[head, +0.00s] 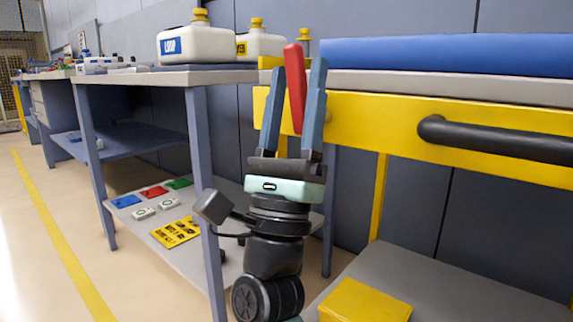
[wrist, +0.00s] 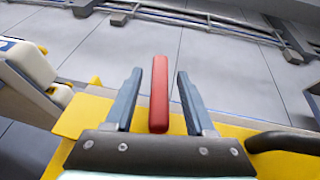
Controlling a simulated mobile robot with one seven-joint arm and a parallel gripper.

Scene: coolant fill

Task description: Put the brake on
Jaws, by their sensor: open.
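The red brake lever (head: 296,85) stands nearly upright at the left end of the yellow cart frame (head: 365,118), its top leaning slightly left in the head view. My gripper (head: 295,85) is open, pointing up, with one blue-grey finger on each side of the lever. In the wrist view the red lever (wrist: 159,95) shows between the two fingers of my gripper (wrist: 158,98), with a gap on both sides.
A black handle (head: 495,138) sticks out from the cart to the right of my gripper. A workbench (head: 160,77) with white jugs (head: 197,44) stands to the left. A blue pad (head: 440,55) lies on the cart top. A yellow box (head: 365,302) sits on the lower shelf.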

